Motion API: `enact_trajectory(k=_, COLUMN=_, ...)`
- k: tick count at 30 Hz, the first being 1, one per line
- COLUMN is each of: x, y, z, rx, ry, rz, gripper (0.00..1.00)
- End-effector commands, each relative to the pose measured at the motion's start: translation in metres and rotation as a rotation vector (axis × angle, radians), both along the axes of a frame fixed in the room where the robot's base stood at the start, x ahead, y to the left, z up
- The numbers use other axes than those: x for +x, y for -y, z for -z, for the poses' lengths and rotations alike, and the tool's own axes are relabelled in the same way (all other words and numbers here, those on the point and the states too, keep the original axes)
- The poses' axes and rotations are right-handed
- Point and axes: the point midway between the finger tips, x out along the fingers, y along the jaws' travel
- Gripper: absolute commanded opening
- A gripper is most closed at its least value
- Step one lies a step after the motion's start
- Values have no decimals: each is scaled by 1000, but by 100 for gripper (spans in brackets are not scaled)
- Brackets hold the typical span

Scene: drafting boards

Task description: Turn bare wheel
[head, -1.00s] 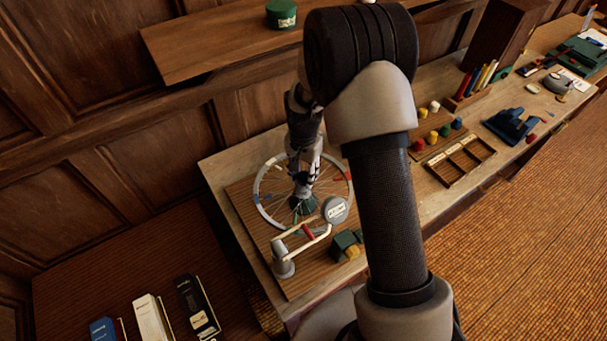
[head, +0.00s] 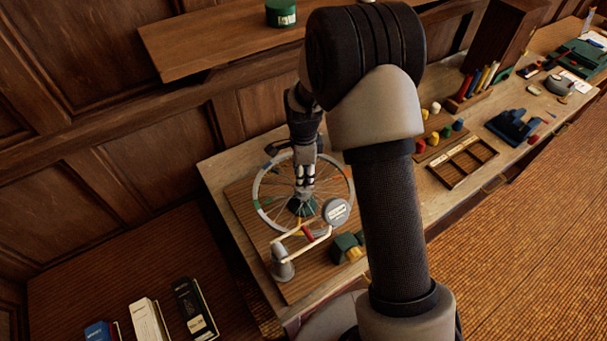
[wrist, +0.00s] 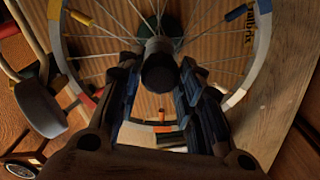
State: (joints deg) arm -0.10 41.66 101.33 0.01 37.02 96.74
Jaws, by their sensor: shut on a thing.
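The bare spoked wheel (head: 350,195) lies flat above a ribbed board, with a pale rim that carries coloured marks. It also fills the wrist view, where its rim (wrist: 262,48) curves round on both sides. My gripper (head: 303,197) reaches down to the wheel's middle from above. In the wrist view my gripper (wrist: 159,78) has its fingers on either side of the dark round hub knob (wrist: 158,70), and it is shut on it. The exact contact of the fingertips is partly hidden. A dark green base (head: 300,208) shows under the hub.
A grey gauge-like disc (head: 336,212) and a pale bent arm with a red piece on a grey post (head: 283,268) stand close to the wheel's near side. A green block (head: 345,244) lies right of them. A wooden shelf (head: 220,42) overhangs behind.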

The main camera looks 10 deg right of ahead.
Motion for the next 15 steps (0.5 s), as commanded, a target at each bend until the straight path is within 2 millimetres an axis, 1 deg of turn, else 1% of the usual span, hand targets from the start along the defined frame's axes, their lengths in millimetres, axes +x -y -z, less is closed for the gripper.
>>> enact_trajectory(k=6, x=0, y=0, z=0, rx=0, ry=1, rz=166, gripper=0)
enact_trajectory(k=15, x=0, y=0, z=0, rx=0, ry=1, rz=310, gripper=0)
